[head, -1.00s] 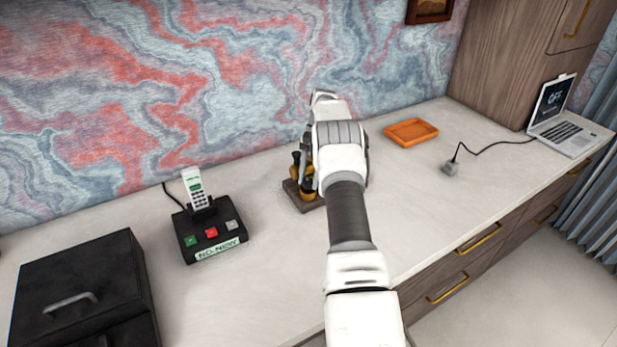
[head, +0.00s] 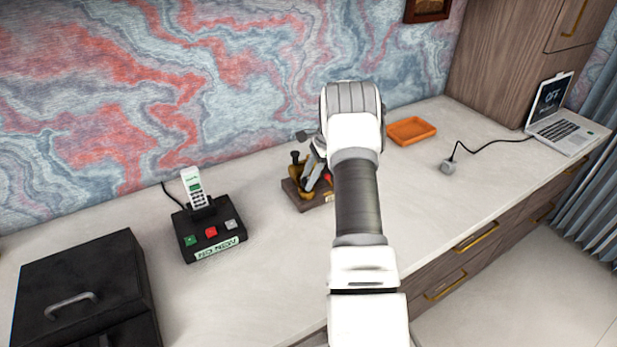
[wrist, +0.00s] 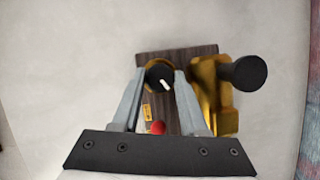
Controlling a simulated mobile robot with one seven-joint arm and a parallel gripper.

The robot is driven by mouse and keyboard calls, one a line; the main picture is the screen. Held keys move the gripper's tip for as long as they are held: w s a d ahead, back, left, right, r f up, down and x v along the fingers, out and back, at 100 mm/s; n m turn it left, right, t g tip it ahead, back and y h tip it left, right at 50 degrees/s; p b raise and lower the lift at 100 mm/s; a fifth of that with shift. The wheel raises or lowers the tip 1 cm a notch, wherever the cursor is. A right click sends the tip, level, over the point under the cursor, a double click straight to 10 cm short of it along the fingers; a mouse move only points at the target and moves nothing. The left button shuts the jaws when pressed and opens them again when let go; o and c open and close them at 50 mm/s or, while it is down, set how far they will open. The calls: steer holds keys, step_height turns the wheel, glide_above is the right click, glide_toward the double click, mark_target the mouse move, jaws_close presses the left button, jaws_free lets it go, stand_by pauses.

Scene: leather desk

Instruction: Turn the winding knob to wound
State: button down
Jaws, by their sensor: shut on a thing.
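The winding knob (wrist: 160,77) is a round black knob with a white pointer line and a gold rim, on a dark wooden base (wrist: 180,54). In the wrist view my gripper (wrist: 161,80) is shut on the knob, one finger on each side. The white line slants toward the lower right of that view. A brass part (wrist: 224,100) with a black round handle (wrist: 249,73) stands beside it on the base. A red button (wrist: 158,127) and a small yellow label (wrist: 146,111) lie near the knob. In the head view my gripper (head: 312,176) partly hides the device (head: 296,195).
On the pale desktop stand a black button box (head: 209,232) with a white handset (head: 194,188) at left and a black drawer box (head: 82,285). An orange tray (head: 411,131), a grey plug (head: 448,167) on a cable and a laptop (head: 558,122) are at right.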

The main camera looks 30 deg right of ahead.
steer(key=shift+m, duration=0.3)
stand_by(0.4)
steer(key=shift+c, duration=2.1)
jaws_free()
